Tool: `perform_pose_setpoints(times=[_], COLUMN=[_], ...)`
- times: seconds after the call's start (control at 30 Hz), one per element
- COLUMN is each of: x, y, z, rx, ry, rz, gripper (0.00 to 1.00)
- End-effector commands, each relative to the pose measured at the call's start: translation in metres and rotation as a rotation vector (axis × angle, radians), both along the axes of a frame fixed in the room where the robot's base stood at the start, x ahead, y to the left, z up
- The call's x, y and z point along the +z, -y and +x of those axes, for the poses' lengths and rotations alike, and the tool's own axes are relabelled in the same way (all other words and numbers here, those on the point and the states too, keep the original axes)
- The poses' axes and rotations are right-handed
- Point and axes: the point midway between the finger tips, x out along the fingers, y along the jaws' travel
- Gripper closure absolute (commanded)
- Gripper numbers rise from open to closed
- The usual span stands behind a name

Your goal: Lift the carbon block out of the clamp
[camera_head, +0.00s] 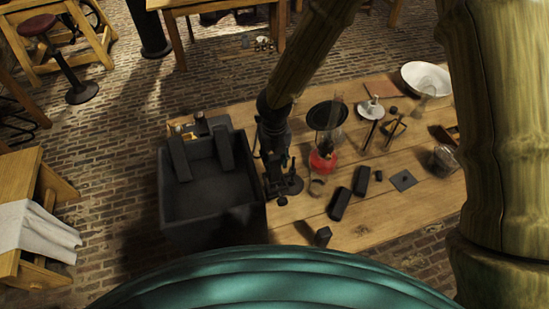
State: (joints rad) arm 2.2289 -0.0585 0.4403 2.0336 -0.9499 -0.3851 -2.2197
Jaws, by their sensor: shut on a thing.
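My gripper (273,172) reaches down from the top of the view to the left end of the wooden table. It is shut on a dark thing, which I take to be the carbon block; the dark fingers hide most of it. A dark stand with a round base (292,185), which may be the clamp, is right at the gripper. I cannot tell whether the block is still between the clamp's jaws or clear of them.
A dark open bin (212,202) stands left of the table (385,225). A glass jar with a red base (323,158), a dark square plate (403,180), a white bowl (426,77) and a small dark block (323,236) are on the table. Its front right is clear.

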Motion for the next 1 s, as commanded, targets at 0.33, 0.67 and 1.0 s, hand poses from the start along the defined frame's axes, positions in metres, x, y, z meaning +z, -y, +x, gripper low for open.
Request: perform_pose_setpoints(times=[0.33, 0.67, 1.0], x=[0.015, 0.028, 0.040], y=[0.000, 0.000, 0.000], z=[0.000, 0.000, 0.000], rx=[0.000, 0.000, 0.000], ry=[0.001, 0.001, 0.001], rz=[0.000, 0.000, 0.000], gripper=[0.96, 0.96, 0.96])
